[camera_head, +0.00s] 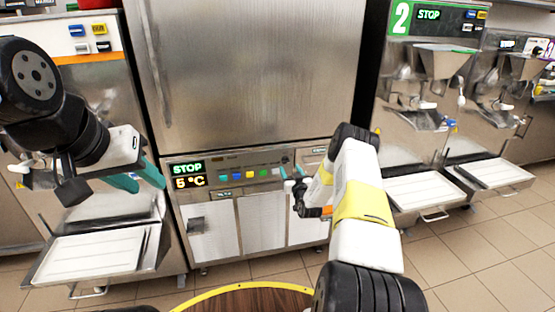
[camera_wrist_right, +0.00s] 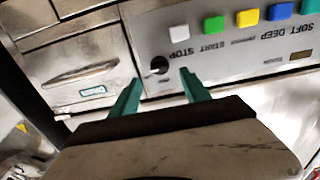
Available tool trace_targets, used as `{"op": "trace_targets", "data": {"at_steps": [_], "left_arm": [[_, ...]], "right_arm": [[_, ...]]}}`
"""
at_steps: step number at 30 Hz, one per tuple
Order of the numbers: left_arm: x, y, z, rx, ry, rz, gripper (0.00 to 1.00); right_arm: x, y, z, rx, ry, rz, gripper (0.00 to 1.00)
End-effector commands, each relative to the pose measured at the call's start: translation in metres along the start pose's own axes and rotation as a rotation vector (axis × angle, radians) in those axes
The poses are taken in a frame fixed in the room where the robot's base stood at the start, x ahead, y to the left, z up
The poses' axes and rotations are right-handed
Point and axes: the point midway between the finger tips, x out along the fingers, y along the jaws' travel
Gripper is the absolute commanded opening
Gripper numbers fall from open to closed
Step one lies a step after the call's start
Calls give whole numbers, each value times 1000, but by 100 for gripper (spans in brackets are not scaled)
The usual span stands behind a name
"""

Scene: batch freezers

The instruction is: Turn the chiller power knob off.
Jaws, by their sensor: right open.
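The chiller's control panel (camera_head: 226,172) is in the middle of the head view, with a lit STOP and 5 °C display (camera_head: 188,175). In the right wrist view the panel appears upside down, with a small dark round knob (camera_wrist_right: 159,65) beside the white STOP button (camera_wrist_right: 180,33). My right gripper (camera_wrist_right: 161,76) is open, its teal fingertips on either side of the knob in that view; contact cannot be told. In the head view my right gripper (camera_head: 291,174) is at the panel's right end and partly hides it. My left gripper (camera_head: 149,183) is open and empty, left of the chiller.
Batch freezers with trays stand left (camera_head: 90,252) and right (camera_head: 430,190) of the chiller. A round wooden top with a yellow rim (camera_head: 240,289) is at the bottom of the head view.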

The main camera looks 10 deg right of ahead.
Motion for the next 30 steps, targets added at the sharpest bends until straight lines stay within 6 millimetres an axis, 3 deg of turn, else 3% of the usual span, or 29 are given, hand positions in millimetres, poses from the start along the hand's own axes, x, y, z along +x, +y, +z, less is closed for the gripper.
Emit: {"op": "trace_targets", "data": {"at_steps": [3,9,20,28,30], "left_arm": [[0,0,0,0,0,0,36],[0,0,0,0,0,0,36],[0,0,0,0,0,0,36],[0,0,0,0,0,0,36],[0,0,0,0,0,0,36]], "right_arm": [[21,0,0,0,2,0,55],[43,0,0,0,0,0,55],[49,0,0,1,-2,0,55],[48,0,0,1,-2,0,4],[48,0,0,1,-2,0,0]]}}
